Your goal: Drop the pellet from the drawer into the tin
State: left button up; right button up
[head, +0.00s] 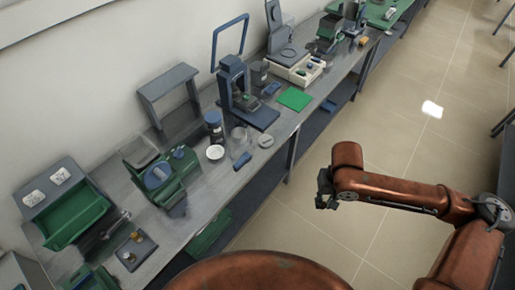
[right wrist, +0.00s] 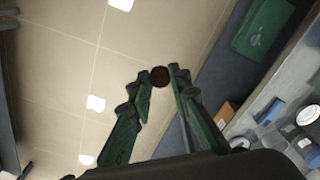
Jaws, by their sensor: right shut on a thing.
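My right gripper (head: 325,190) hangs over the floor, to the right of the bench. In the right wrist view its fingers (right wrist: 159,82) are closed around a small dark brown round pellet (right wrist: 160,76), held at the tips. The pellet is too small to make out in the head view. A pale open drawer (head: 292,75) with small things in it sits at the far part of the bench. A small round pale container (head: 215,153) stands on the bench beside a dark jar; I cannot tell whether it is the tin. My left gripper is out of view.
The long grey bench (head: 190,222) carries a green-and-blue device (head: 160,178), a dark jar (head: 213,125), a blue stand (head: 240,95), a green mat (head: 295,98) and a green tray (head: 75,220). The tiled floor (head: 400,110) beside the bench is clear.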

aim_at(239, 136)
jog(key=z, duration=0.4)
jog(key=k, duration=0.9)
jog(key=z, duration=0.55)
jog(key=i, duration=1.25)
jog(key=u, duration=0.9)
jog(key=i, duration=0.85)
jog(key=u, duration=0.9)
